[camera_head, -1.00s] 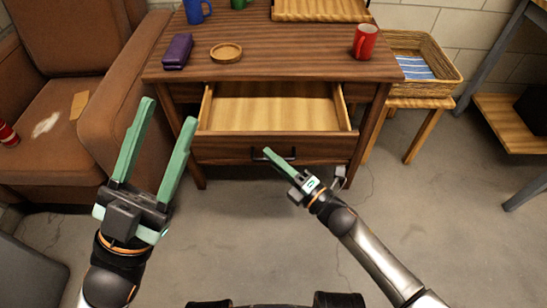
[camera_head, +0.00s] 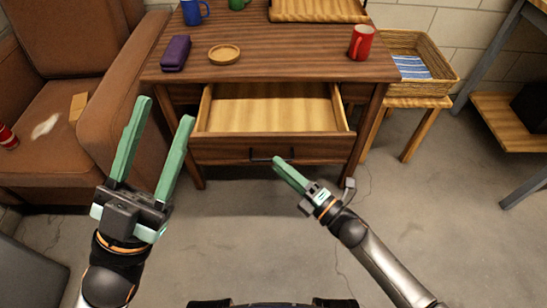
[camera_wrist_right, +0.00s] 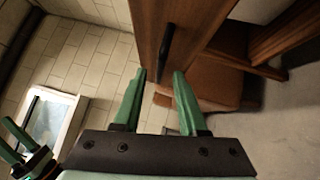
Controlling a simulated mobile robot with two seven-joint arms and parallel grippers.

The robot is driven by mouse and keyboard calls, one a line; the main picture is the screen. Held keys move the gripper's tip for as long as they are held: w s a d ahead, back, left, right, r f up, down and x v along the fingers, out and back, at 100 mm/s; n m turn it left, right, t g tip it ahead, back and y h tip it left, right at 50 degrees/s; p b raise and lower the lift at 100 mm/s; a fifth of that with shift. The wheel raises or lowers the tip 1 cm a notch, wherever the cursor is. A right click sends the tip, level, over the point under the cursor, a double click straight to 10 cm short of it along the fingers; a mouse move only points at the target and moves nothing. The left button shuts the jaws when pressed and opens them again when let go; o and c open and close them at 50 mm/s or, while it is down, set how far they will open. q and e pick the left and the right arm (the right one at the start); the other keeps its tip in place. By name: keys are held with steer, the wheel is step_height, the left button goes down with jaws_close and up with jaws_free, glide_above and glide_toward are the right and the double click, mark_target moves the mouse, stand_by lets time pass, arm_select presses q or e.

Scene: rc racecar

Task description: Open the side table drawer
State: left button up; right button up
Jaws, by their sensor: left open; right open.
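The side table (camera_head: 300,60) has its drawer (camera_head: 270,150) pulled out, and its empty light-wood inside shows. The drawer's dark bar handle (camera_head: 262,157) is on its front; it also shows in the right wrist view (camera_wrist_right: 167,45). My right gripper (camera_head: 280,163) is open, just in front of and right of the handle; in the right wrist view its fingers (camera_wrist_right: 155,75) hold nothing, with the handle beyond their tips. My left gripper (camera_head: 165,110) is open and empty, raised in front of the brown armchair, left of the table.
A wicker basket (camera_head: 440,85) sits on a stool at right. An armchair (camera_head: 125,120) stands close at left. The floor in front is clear.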

steer(key=p+v, duration=0.1)
steer(key=v, duration=0.7)
steer(key=shift+s+d, duration=0.25)
steer(key=shift+d, duration=0.1)
